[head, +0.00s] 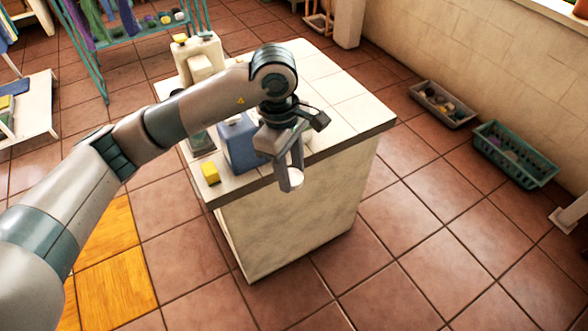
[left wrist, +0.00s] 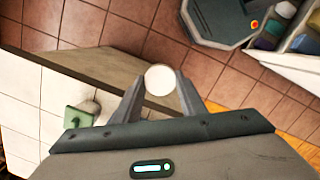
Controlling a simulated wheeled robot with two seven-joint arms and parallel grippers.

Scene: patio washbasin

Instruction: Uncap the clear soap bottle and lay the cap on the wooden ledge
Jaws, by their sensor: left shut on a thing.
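My left gripper (head: 292,182) is shut on a small round white cap (head: 296,178), held just beyond the front edge of the washbasin counter. In the left wrist view the cap (left wrist: 159,80) shows as a white disc between the fingertips of my left gripper (left wrist: 160,84). I cannot make out the clear soap bottle; my arm and gripper hide part of the counter. No wooden ledge can be told for sure. My right gripper is not in view.
The tiled counter (head: 350,108) bears a blue container (head: 240,148) and a yellow block (head: 210,172). A green item (left wrist: 80,116) shows on it in the left wrist view. Yellow wooden panels (head: 115,290) lie on the floor. A teal crate (head: 514,155) stands at right.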

